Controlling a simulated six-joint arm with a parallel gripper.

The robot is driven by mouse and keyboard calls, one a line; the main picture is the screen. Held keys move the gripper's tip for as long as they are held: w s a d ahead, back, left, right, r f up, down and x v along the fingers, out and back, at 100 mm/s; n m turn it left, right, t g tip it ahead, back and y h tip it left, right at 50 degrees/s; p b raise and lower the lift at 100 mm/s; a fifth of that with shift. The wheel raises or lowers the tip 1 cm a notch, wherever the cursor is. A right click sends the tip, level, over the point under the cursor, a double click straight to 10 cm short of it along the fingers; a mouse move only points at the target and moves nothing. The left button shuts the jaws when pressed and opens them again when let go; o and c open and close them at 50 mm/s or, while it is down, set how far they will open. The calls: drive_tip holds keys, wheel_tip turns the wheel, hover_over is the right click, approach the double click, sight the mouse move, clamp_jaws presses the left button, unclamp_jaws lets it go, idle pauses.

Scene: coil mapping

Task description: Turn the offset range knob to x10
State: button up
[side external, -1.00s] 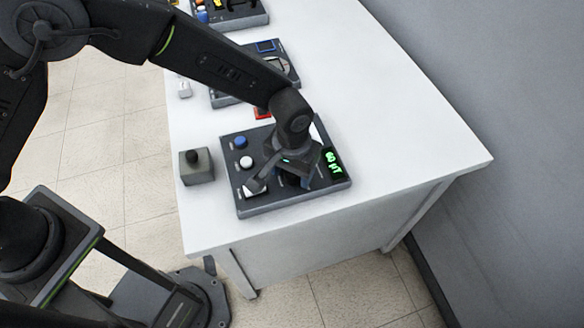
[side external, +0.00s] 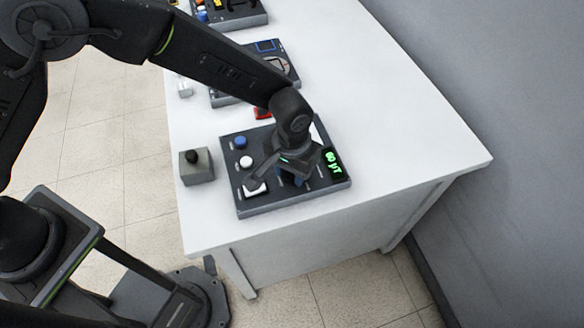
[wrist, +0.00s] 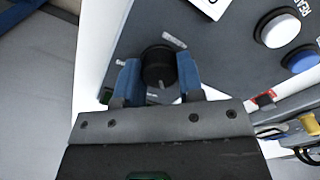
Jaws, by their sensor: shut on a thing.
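A round black knob (wrist: 158,68) stands on the dark grey control panel (wrist: 215,50) in the wrist view. I cannot read its label, but a pale mark shows near its base. My gripper (wrist: 159,78) has its two blue-padded fingers on either side of the knob and is shut on it. In the side external view my gripper (side external: 292,180) reaches down onto the right part of the panel (side external: 270,207) and hides the knob. A display (side external: 333,163) with green characters, seemingly 60 µT, is lit at the panel's right end.
A blue button (side external: 240,142), a white button (side external: 246,161) and a white switch (side external: 255,189) are on the panel's left. A grey box with a black knob (side external: 197,168) stands beside it. Another device (side external: 275,62) is behind. The white table (side external: 400,140) is clear at right.

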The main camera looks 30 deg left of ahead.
drive_tip(key=m, duration=0.4)
drive_tip(key=shift+m, duration=2.1)
drive_tip(key=o, duration=0.9)
drive_tip(key=shift+r, duration=0.1)
wheel_tip(320, 180, up, 14)
drive_tip(key=shift+f, duration=0.15)
